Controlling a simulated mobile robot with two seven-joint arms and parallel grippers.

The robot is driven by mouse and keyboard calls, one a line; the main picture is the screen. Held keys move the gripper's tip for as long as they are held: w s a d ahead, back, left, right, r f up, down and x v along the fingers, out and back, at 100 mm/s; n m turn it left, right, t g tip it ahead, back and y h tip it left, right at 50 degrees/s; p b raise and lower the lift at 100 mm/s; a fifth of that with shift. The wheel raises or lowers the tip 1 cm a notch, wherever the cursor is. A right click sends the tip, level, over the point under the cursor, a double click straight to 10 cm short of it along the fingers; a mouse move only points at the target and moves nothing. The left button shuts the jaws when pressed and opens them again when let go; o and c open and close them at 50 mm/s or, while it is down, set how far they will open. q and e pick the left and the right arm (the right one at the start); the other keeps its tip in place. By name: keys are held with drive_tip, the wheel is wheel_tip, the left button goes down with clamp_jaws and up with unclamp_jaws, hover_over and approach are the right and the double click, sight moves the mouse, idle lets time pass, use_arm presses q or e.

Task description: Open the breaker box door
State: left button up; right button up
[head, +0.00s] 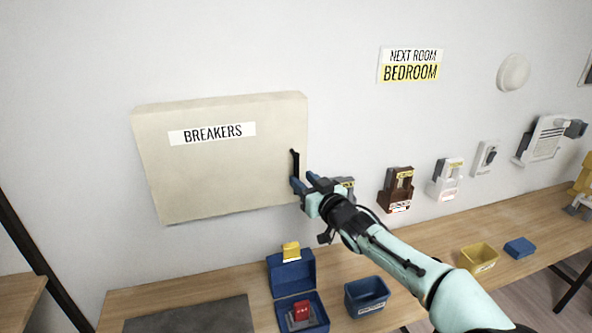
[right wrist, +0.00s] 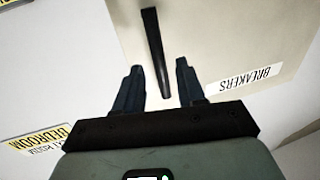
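The breaker box (head: 225,160) is a cream box on the wall with a "BREAKERS" label, and its door is shut. A black upright handle (head: 294,164) is on the door's right edge. My right gripper (head: 306,183) is at the handle's lower end. In the right wrist view the handle (right wrist: 156,55) reaches down between the two open fingers of the gripper (right wrist: 158,85), with gaps on both sides. The label (right wrist: 244,84) shows upside down there. My left gripper is not in view.
A wooden table (head: 200,285) runs below along the wall. On it are an open blue toolbox (head: 290,272), a blue bin (head: 367,296), a yellow bin (head: 479,258) and a dark mat (head: 190,318). Several small devices, including a brown one (head: 396,190), are on the wall at right.

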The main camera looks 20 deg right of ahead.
sight(298, 176)
drive_tip(key=p+x, duration=0.1)
drive_tip(key=x, duration=0.3)
drive_tip(key=shift+w, duration=0.25)
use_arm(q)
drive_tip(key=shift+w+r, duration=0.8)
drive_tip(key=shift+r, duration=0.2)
use_arm(e)
clamp_jaws()
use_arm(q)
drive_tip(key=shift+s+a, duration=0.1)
use_arm(e)
drive_tip(key=shift+s, duration=0.1)
